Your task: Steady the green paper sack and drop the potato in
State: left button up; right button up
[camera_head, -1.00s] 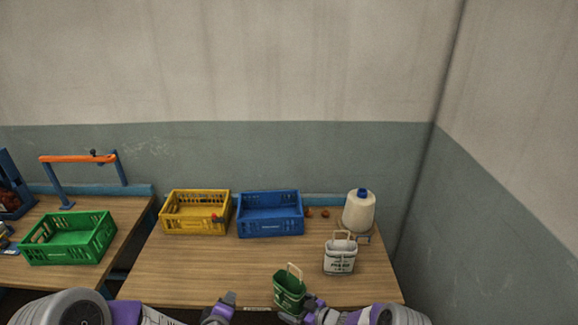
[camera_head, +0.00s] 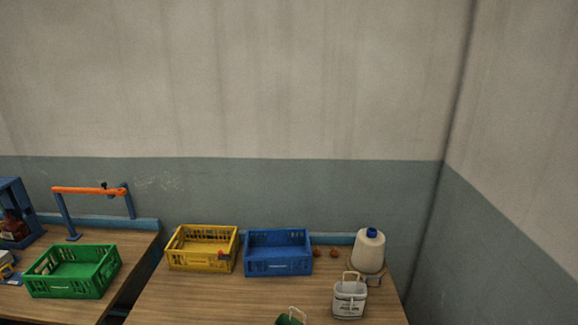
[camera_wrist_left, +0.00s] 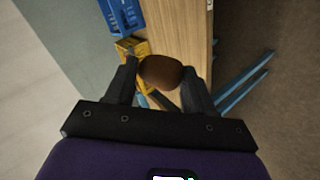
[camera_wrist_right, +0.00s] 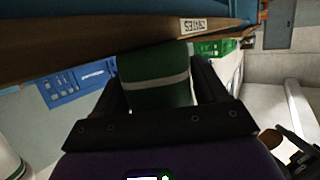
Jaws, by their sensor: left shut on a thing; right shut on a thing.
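The green paper sack (camera_head: 289,319) shows only its top and pale handle at the bottom edge of the head view. In the right wrist view my right gripper (camera_wrist_right: 160,72) is shut on this sack (camera_wrist_right: 155,92), which has a pale band. In the left wrist view my left gripper (camera_wrist_left: 162,80) is shut on the brown potato (camera_wrist_left: 161,70). The potato (camera_wrist_right: 269,139) and left gripper also show at the lower right of the right wrist view, apart from the sack. Neither gripper shows in the head view.
A white sack (camera_head: 349,304) stands on the table by a thread cone (camera_head: 369,251). A yellow crate (camera_head: 202,265) and a blue crate (camera_head: 278,269) stand at the back. A green crate (camera_head: 70,287) is on the left table. The table's middle is bare.

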pick_arm(q)
jog(key=w+d+f+m+g+h, duration=0.1)
jog(key=w+d+f+m+h, duration=0.1)
jog(key=w+d+m+h, duration=0.45)
jog(key=w+d+r+m+g+h, duration=0.55)
jog(key=w+d+m+g, duration=0.2)
jog(key=m+g, duration=0.3)
jog(key=shift+m+t+y, duration=0.25)
jog(key=shift+m+y, duration=0.15)
jog(key=shift+s+d+f, duration=0.1)
jog(key=shift+f, duration=1.3)
jog(key=shift+s+d+f, duration=0.1)
jog(key=shift+f, duration=1.3)
jog(key=shift+f, duration=0.15)
